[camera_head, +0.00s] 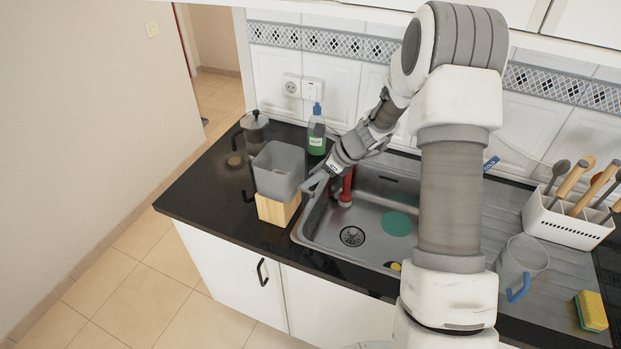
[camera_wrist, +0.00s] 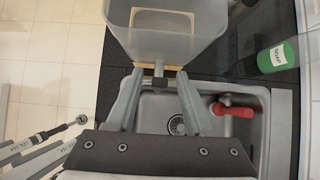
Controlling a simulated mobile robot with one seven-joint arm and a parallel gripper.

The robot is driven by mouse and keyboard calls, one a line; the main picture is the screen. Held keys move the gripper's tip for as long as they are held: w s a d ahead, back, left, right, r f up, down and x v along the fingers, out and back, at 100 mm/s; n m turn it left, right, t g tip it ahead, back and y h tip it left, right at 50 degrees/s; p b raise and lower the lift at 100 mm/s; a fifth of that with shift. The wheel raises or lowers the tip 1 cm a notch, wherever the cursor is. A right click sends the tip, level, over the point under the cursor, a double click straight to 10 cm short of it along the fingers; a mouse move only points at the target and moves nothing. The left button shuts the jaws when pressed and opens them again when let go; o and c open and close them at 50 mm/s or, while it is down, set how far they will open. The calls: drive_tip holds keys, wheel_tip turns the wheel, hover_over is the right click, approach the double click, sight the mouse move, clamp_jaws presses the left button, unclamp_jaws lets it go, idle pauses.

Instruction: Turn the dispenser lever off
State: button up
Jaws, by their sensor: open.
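The dispenser is a grey translucent container (camera_head: 279,168) on a light wooden stand (camera_head: 279,209) at the left edge of the sink. In the wrist view its container (camera_wrist: 165,42) fills the top middle. A small grey lever or tap part (camera_wrist: 158,70) sticks out from its lower front towards me. My gripper (camera_head: 316,183) is at the sink side of the container. In the wrist view my gripper (camera_wrist: 157,84) has its fingers apart, one on each side of the lever part. I cannot tell whether either finger touches it. The lever's exact position is unclear.
The steel sink (camera_head: 320,228) lies below my gripper, with a red tap (camera_head: 345,192) close by. A green soap bottle (camera_head: 317,138) and a metal-and-glass pot (camera_head: 254,128) stand behind. A utensil rack (camera_head: 566,222), a jug (camera_head: 520,262) and a sponge (camera_head: 591,310) are at right.

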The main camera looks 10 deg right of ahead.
drive_tip(key=v, duration=1.6)
drive_tip(key=s+a+r+n+h, duration=0.1)
drive_tip(key=s+a+r+n, duration=0.2)
drive_tip(key=s+r+n, duration=0.3)
drive_tip(key=s+a+r+n+h, duration=0.2)
drive_tip(key=s+a+r+n, duration=0.15)
drive_tip(key=s+n, duration=0.35)
drive_tip(key=s+r+n+t+h, duration=0.1)
drive_tip(key=s+n+h, duration=0.2)
drive_tip(key=s+n, duration=0.8)
drive_tip(key=shift+s+a+r+n, duration=0.25)
drive_tip(key=shift+s+r+n, duration=0.15)
drive_tip(key=shift+s, duration=0.8)
